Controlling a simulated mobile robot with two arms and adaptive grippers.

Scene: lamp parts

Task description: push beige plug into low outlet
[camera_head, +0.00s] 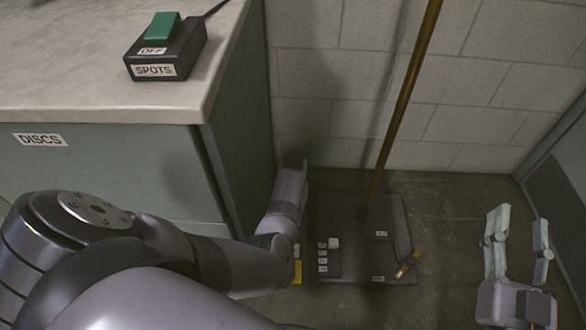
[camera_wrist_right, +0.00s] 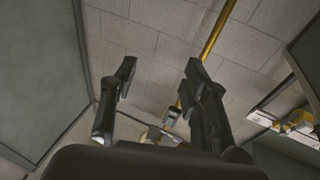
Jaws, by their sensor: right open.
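A small pale block (camera_head: 333,243), possibly the beige plug, sits at the top of a dark strip with several tiny white labels on the floor plate. Its exact shape and fit are too small to tell. I cannot clearly identify the low outlet. My right gripper (camera_head: 517,240) is open and empty above the floor at the right, apart from the plate and strip. Its spread dark fingers also show in the right wrist view (camera_wrist_right: 160,105), with nothing between them. My left arm reaches in from the left beside the cabinet; its gripper fingers are not visible.
A brass pole (camera_head: 405,100) rises from the dark floor plate (camera_head: 390,218). A yellow-banded piece (camera_head: 407,264) lies on its right side. The cabinet (camera_head: 110,170) with a SPOTS switch box (camera_head: 166,52) stands left. Free floor lies between plate and right gripper.

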